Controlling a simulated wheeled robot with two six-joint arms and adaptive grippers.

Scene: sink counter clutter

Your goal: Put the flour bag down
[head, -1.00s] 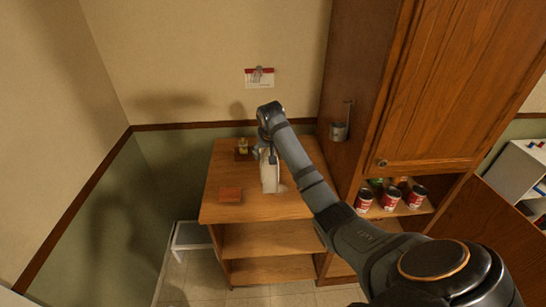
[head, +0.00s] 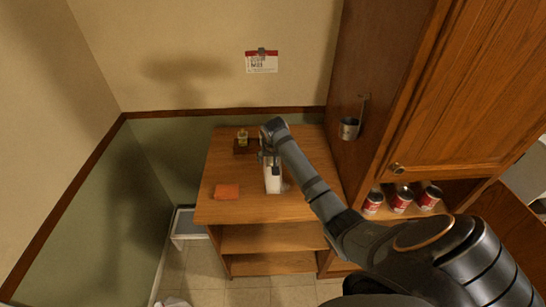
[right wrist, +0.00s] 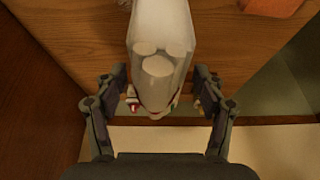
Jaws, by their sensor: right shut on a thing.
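The flour bag (head: 273,181) is a white, upright bag over the wooden counter top, right of the orange block. My right gripper (head: 268,157) is shut on its upper part from above and behind. In the right wrist view the white bag (right wrist: 160,50) fills the space between the two fingers of the gripper (right wrist: 166,92). The bag's base is at or just above the wood; I cannot tell if it touches. My left gripper is not in view.
An orange block (head: 227,191) lies on the counter top (head: 235,208), left of the bag.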

